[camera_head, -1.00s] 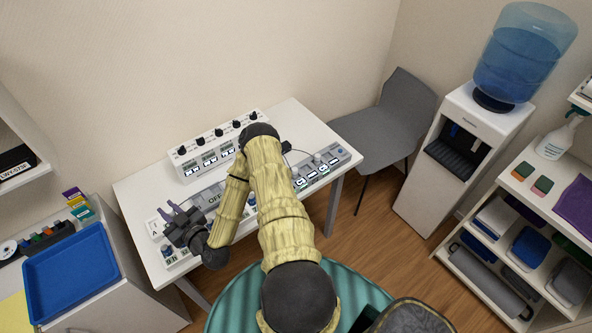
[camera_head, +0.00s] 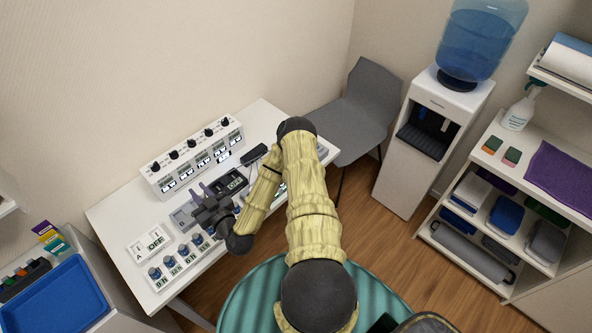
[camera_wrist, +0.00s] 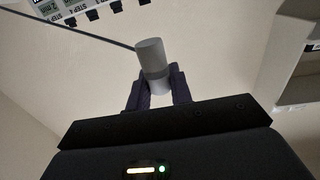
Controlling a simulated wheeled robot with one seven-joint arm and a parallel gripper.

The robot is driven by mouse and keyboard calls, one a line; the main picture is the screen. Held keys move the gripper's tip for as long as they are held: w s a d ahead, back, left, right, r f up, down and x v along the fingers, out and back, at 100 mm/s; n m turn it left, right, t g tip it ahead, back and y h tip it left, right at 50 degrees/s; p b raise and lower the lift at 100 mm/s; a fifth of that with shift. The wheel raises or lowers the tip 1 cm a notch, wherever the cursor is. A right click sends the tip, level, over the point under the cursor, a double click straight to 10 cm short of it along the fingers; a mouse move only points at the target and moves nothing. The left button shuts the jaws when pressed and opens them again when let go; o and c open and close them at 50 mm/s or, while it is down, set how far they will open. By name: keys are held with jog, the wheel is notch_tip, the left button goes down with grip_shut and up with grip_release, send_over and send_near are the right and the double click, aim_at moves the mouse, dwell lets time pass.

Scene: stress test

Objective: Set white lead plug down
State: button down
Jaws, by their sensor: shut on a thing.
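The white lead plug (camera_wrist: 152,58) is a pale cylinder with a grey band, between the dark fingers of my gripper (camera_wrist: 157,88) in the wrist view. A thin dark lead runs from near it to the upper left. My gripper is shut on the plug. In the head view my gripper (camera_head: 201,193) is over the white table (camera_head: 118,215), in front of the dial panel (camera_head: 195,158).
A dark OFF unit (camera_head: 231,182) and a black block (camera_head: 254,154) lie right of my gripper. White switch plates (camera_head: 150,243) and several blue-knobbed units (camera_head: 183,252) line the table's front left. A blue tray (camera_head: 60,300) is at lower left, a grey chair (camera_head: 355,115) beyond.

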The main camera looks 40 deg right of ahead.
jog(key=shift+d, duration=0.15)
jog(key=w+d+f+b, duration=0.2)
jog(key=d+f+b, duration=0.1)
jog(key=d+b, duration=0.6)
jog(key=w+d+f+b, duration=0.3)
jog(key=d+b, duration=0.6)
jog(key=d, duration=0.1)
jog(key=s+d+h+b, duration=0.1)
jog(key=s+d+b, duration=0.1)
jog(key=d+b, duration=0.4)
jog(key=s+d+r+m+h+b, duration=0.1)
jog(key=d+b, duration=0.4)
jog(key=d, duration=0.3)
jog(key=shift+s+d+b, duration=0.35)
jog(key=shift+s+b, duration=0.05)
jog(key=shift+f, duration=0.1)
jog(key=shift+f, duration=3.05)
jog(key=shift+f, duration=1.9)
